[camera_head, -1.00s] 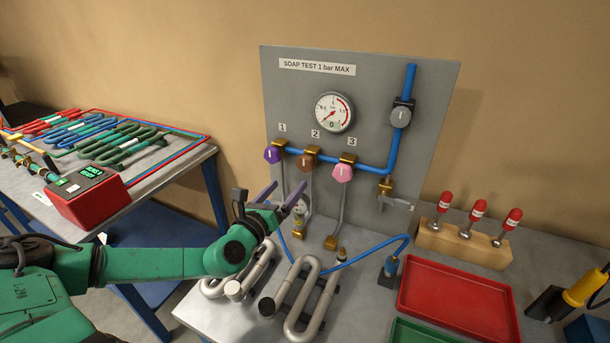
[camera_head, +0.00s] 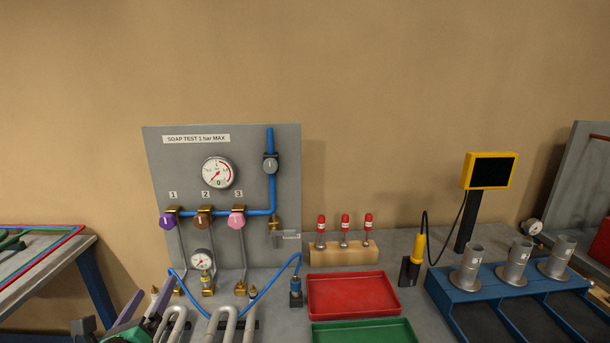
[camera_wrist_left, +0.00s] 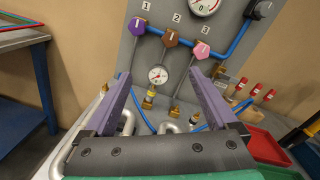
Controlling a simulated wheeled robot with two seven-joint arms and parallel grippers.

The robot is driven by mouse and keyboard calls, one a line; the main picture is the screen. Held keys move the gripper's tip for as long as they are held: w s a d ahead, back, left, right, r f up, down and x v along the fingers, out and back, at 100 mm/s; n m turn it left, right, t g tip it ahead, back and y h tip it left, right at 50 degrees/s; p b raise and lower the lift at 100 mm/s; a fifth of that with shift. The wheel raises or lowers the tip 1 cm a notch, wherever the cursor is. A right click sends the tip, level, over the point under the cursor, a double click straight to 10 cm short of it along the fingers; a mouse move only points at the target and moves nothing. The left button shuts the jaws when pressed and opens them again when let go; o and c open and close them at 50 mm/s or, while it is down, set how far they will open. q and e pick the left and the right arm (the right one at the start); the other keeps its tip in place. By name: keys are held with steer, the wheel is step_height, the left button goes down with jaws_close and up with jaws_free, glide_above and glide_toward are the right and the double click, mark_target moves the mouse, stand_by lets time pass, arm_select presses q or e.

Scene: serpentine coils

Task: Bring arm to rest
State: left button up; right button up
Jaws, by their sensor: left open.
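My left gripper shows at the bottom left of the head view (camera_head: 140,325), mostly cut off by the frame edge. In the left wrist view its two purple fingers (camera_wrist_left: 163,100) stand wide apart with nothing between them. It is near the silver serpentine coils (camera_head: 222,325) at the front of the bench. Behind them stands the grey test panel (camera_head: 285,160) with a large gauge (camera_head: 217,173) and purple (camera_head: 168,220), brown (camera_head: 203,223) and pink (camera_head: 237,220) valve knobs. A small gauge (camera_head: 202,260) sits on a brass fitting below. My right gripper is not in view.
A red tray (camera_head: 352,296) and a green tray (camera_head: 365,332) lie right of the coils. Red-handled tools stand in a wooden block (camera_head: 343,253). A blue rack (camera_head: 455,308) holds metal cups at the right. A blue hose (camera_head: 265,290) loops over the bench.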

arm_select(q)
steer(key=s+a+f+n+g+y, duration=0.1)
steer(key=f+n, duration=0.1)
steer(key=n, duration=0.1)
steer(key=s+a+f+n+g+y, duration=0.1)
steer(key=n, duration=0.3)
steer(key=a+f+n+g+y, duration=0.1)
steer(key=f+n+y, duration=0.1)
steer(key=n, duration=0.2)
steer(key=shift+s+a+f+g, duration=0.15)
steer(key=shift+s+f+g, duration=0.15)
steer(key=shift+s+g, duration=0.1)
steer(key=s+f+n+g, duration=0.5)
steer(key=s+f+n, duration=0.1)
steer(key=f+n, duration=0.15)
steer(key=s+d+f+n+g+h, duration=0.6)
steer(key=s+d+f+n+h, duration=0.1)
steer(key=s+d+f+n, duration=0.4)
step_height(320, 180, down, 22)
steer(key=s+m, duration=0.2)
steer(key=s, duration=0.1)
steer(key=s+a+f+g+b, duration=0.1)
steer(key=s+a+f+g, duration=0.1)
steer(key=s+f, duration=1.2)
steer(key=shift+s+a+y, duration=0.25)
steer(key=shift+s+y, duration=0.15)
steer(key=shift+s, duration=0.5)
